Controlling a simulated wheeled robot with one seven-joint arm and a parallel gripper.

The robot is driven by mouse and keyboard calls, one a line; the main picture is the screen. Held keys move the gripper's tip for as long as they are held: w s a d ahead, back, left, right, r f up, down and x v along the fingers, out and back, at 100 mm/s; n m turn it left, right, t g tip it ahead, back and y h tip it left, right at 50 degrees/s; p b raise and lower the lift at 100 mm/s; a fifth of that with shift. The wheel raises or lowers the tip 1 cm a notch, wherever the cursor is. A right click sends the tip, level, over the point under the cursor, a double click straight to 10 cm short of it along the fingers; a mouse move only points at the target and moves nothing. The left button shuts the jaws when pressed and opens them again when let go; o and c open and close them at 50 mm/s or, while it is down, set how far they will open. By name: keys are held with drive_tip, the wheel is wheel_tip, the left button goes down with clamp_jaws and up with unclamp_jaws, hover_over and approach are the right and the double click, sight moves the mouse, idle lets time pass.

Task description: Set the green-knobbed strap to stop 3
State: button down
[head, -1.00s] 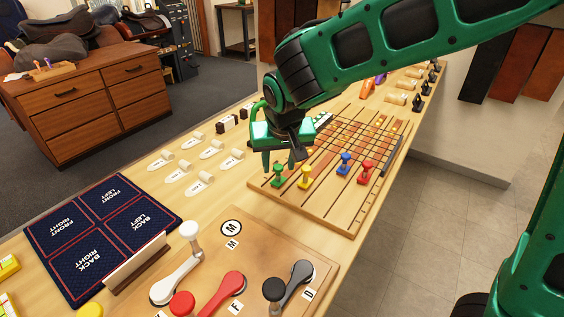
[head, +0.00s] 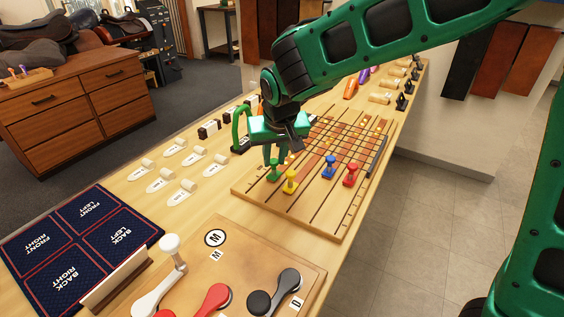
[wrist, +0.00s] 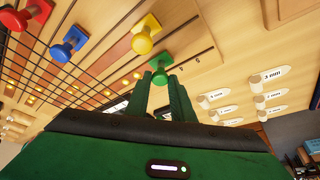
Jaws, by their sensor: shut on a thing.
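The green-knobbed strap (head: 273,174) is at the left side of the wooden strap board (head: 318,222), left of the yellow knob (head: 290,179). My gripper (head: 276,155) reaches down on the green knob and is shut on it. In the wrist view the green knob (wrist: 160,62) shows at the tips of the two fingers (wrist: 161,88). The fingers hide part of the knob and its strap. Stop marks near the green slot are too small to read.
Blue (head: 329,168) and red (head: 350,176) knobs stand to the right of the yellow one. Dark lines and yellow dots cover the board's far part. Labelled wooden pegs (head: 196,153) lie left of the board. A lever panel (head: 250,232) is in front.

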drive_tip(key=shift+w+d, duration=0.5)
drive_tip(key=shift+w, duration=0.25)
drive_tip(key=c, duration=1.5)
unclamp_jaws()
drive_tip(key=shift+c, duration=0.2)
drive_tip(key=shift+s+r, duration=0.1)
drive_tip(key=shift+r, duration=0.05)
drive_tip(key=a+v, duration=0.1)
drive_tip(key=v, duration=0.9)
drive_tip(key=shift+d+r, duration=0.25)
drive_tip(key=shift+d, duration=0.25)
